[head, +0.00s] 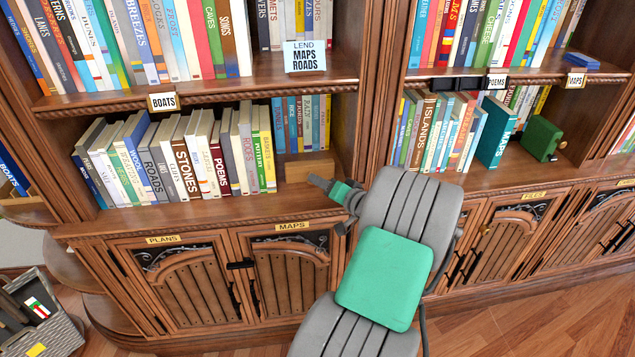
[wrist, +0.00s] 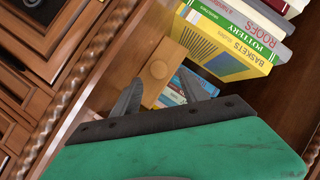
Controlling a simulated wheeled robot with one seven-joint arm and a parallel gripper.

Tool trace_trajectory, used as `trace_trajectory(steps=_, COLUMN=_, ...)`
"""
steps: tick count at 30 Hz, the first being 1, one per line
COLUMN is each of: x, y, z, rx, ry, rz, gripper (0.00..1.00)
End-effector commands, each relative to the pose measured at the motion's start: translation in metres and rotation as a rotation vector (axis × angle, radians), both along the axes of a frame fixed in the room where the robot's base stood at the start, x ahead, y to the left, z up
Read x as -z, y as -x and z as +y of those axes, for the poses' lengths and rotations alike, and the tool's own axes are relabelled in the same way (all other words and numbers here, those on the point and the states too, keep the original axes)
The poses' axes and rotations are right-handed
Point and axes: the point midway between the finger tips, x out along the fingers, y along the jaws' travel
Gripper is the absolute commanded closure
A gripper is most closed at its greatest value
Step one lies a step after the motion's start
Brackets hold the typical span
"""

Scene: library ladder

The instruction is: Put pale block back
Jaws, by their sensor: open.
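A pale wooden block (head: 308,167) sits on the lower left bookshelf, to the right of the main row of books. My gripper (head: 320,182) is just in front of and slightly below the block in the head view. In the wrist view my open gripper (wrist: 162,80) points its two fingers at the block, with nothing held between them. Whether a fingertip touches the block I cannot tell. My gripper partly covers the block's lower edge in the head view.
Books (head: 262,150) stand close to the left of the block, and smaller books (head: 302,122) stand behind it. A carved shelf edge (head: 200,217) runs below. Cabinet doors (head: 290,285) lie under it.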

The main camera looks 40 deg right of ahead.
Motion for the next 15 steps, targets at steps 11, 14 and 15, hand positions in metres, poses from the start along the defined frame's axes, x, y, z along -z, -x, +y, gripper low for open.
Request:
trace_trajectory(steps=11, x=-0.021, y=0.078, z=0.01, rx=0.003, ry=0.001, rz=0.0, gripper=0.49)
trace_trajectory(steps=14, x=-0.023, y=0.082, z=0.011, rx=0.0, ry=0.0, rz=0.0, gripper=0.49)
trace_trajectory(steps=15, x=-0.023, y=0.081, z=0.013, rx=-0.004, ry=0.001, rz=0.004, gripper=0.49)
